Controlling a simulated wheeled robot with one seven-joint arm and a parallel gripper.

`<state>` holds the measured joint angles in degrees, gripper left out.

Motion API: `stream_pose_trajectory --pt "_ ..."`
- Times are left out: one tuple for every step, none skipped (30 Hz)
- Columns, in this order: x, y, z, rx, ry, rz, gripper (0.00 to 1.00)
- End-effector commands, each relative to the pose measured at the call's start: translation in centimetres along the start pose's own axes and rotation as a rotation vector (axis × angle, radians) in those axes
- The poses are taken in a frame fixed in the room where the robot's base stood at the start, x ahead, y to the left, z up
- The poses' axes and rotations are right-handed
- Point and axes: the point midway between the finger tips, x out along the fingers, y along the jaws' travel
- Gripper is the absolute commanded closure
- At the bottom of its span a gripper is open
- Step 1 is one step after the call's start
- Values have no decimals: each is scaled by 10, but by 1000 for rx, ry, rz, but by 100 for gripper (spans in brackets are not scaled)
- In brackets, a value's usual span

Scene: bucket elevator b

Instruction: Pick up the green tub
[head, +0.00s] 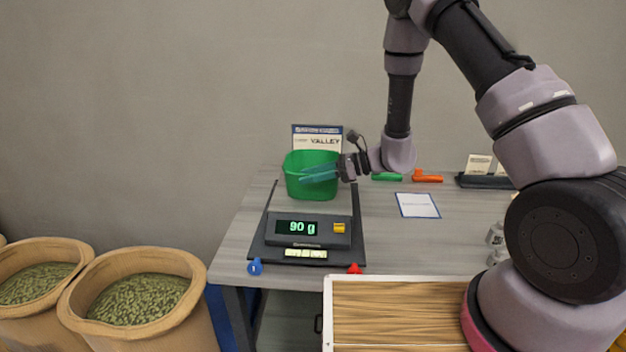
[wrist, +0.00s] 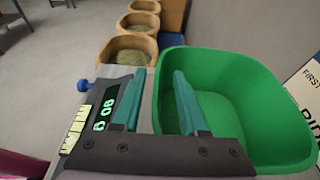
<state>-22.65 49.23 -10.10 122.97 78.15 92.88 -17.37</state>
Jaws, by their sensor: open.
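The green tub (head: 305,190) stands upright on the scale (head: 311,230) at the back left of the table. The scale's display reads 90 g. My gripper (head: 318,175) is at the tub's right side in the head view, its teal fingers overlapping the upper wall. In the wrist view the open green tub (wrist: 260,110) looks empty. My gripper (wrist: 158,85) is open there, with one finger outside the tub and the other across its opening. The tub's near wall shows between them. I cannot tell whether either finger touches the wall.
A sign reading VALLEY (head: 318,135) stands behind the tub. A blue knob (head: 255,267) and a red knob (head: 354,268) are at the scale's front. A white card (head: 418,205) lies right of it. Filled sacks (head: 140,300) stand left of the table. A wooden-topped box (head: 395,310) is in front.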

Motion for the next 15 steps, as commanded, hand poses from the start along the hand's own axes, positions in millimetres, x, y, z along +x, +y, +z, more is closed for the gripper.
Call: stream_pose_trajectory --pt "0 0 0 0 0 -1 57" --pt "0 0 0 0 0 -1 57" --pt "0 0 0 0 0 -1 57" --pt "0 0 0 0 0 -1 57" --pt "0 0 0 0 0 0 57" --pt "0 0 0 0 0 0 73" --pt "0 0 0 0 0 0 84" --pt "0 0 0 0 0 0 96" --pt "0 0 0 0 0 0 100" --pt "0 0 0 0 0 0 100" --pt "0 0 0 0 0 0 100" --pt "0 0 0 0 0 0 100" --pt "0 0 0 1 0 0 100" --pt "0 0 0 1 0 0 100" --pt "0 0 0 1 0 0 100"
